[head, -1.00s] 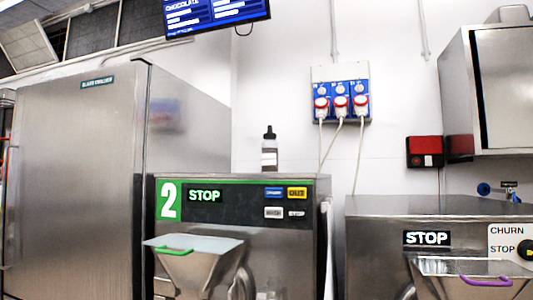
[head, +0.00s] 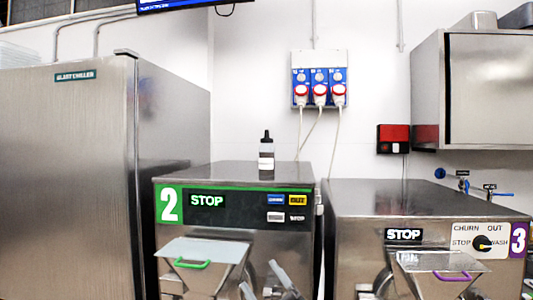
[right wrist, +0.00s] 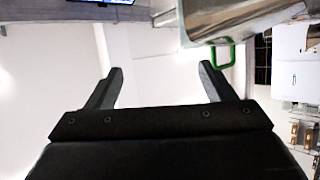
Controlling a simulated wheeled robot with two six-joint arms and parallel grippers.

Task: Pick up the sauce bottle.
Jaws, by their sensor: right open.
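The sauce bottle (head: 266,154) is dark with a pale label and a black nozzle cap. My right gripper (head: 262,276) shows at the bottom edge of the head view, in front of freezer 2 and well below the bottle. In the right wrist view its two fingers (right wrist: 160,78) are spread apart with nothing between them. The bottle does not show in the right wrist view. My left gripper is not in view.
A steel hopper with a green handle (head: 193,264) juts from freezer 2, left of my right gripper. Freezer 3 (head: 425,195) stands to the right, a tall blast chiller (head: 65,180) to the left. Cables hang from the wall sockets (head: 320,80) behind. The top around the bottle is clear.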

